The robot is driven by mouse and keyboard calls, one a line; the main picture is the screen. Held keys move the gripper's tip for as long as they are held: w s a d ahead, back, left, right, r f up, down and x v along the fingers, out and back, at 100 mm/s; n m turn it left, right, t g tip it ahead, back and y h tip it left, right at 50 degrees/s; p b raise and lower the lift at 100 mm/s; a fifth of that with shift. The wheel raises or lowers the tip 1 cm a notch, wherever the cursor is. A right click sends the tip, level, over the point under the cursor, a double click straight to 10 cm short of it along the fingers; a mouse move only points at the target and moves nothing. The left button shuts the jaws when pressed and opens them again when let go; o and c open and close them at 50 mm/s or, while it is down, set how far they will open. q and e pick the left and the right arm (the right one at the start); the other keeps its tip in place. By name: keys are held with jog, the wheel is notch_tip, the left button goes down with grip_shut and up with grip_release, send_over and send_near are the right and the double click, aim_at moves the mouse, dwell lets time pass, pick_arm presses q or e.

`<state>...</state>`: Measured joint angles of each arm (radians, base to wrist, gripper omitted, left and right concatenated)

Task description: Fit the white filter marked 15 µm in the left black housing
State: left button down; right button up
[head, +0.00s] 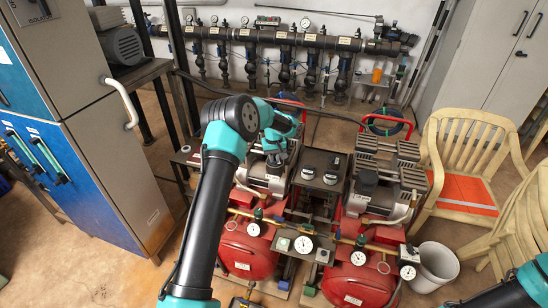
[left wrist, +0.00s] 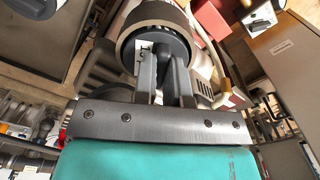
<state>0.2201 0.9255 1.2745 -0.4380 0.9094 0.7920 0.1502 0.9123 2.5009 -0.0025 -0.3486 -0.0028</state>
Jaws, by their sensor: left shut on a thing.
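My left gripper (head: 279,150) is over the top of the left compressor (head: 262,178). In the left wrist view its two fingers (left wrist: 161,72) are closed on a dark part at a round black piece (left wrist: 155,45) with a white label. I cannot tell whether this is a housing or its cover, or whether it is seated. The gripper hides the left black housing in the head view. A black housing (head: 367,176) sits on the right compressor. Small pale-topped pieces (head: 308,172) stand on the dark plate between the compressors; their markings are too small to read.
Red tanks (head: 245,252) with gauges and brass pipes stand below. Hoses loop behind the compressors. A cream chair (head: 468,150) and a white bucket (head: 434,268) are at the right. A blue-and-grey cabinet (head: 90,150) stands left. Part of my right arm shows at bottom right.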

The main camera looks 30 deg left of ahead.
pick_arm(q)
jog(key=shift+f, duration=0.25)
jog(key=c, duration=0.9)
grip_release()
jog(key=shift+o, duration=0.2)
jog(key=shift+r, duration=0.1)
jog(key=shift+r, duration=3.45)
